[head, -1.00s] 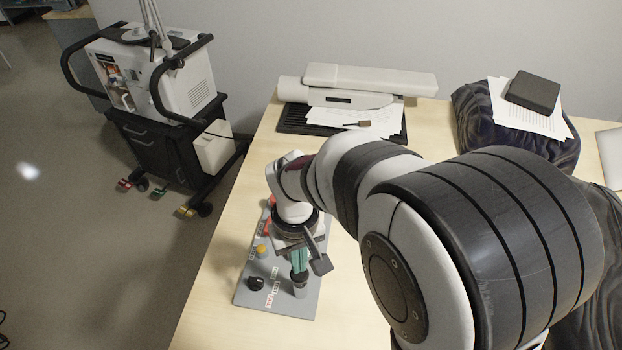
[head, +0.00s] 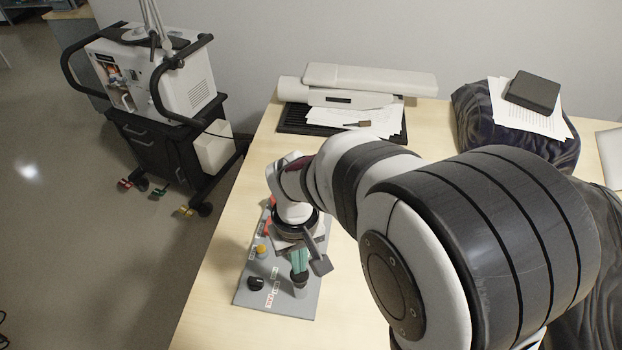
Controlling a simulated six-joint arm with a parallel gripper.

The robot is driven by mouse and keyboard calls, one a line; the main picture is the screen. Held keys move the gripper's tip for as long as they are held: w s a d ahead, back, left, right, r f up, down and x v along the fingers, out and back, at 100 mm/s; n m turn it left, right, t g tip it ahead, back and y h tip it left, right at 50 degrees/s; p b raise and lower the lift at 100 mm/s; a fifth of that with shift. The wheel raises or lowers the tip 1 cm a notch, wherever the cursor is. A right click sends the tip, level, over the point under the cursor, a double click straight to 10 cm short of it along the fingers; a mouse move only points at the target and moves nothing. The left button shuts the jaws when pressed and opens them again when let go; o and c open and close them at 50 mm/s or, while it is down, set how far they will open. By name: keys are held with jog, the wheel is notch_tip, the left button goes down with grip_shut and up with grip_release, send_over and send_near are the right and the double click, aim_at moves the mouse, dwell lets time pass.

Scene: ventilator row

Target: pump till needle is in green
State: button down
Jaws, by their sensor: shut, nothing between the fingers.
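A grey control panel (head: 244,297) lies on the table's left part. On it are a black knob (head: 256,284), a yellow button (head: 262,251), red parts (head: 268,229) partly behind my wrist, and a short post with a dark top (head: 300,284). My gripper (head: 299,271), with teal fingers, points down at the dark top of this post. The fingers are shut with nothing between them. I cannot tell whether the tips touch the post. No gauge, needle or green zone can be made out; my wrist covers the far part of the panel.
A ventilator on a wheeled cart (head: 160,80) stands on the floor left of the table (head: 225,215). At the back are a white device (head: 360,80), papers (head: 350,117) and a dark bundle (head: 480,125) with a black box (head: 533,91). My arm fills the right side.

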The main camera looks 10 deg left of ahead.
jog(key=shift+f, duration=0.65)
dwell(1.0)
jog(key=shift+f, duration=0.1)
jog(key=shift+f, duration=1.3)
jog(key=shift+r, duration=1.4)
jog(key=shift+r, duration=2)
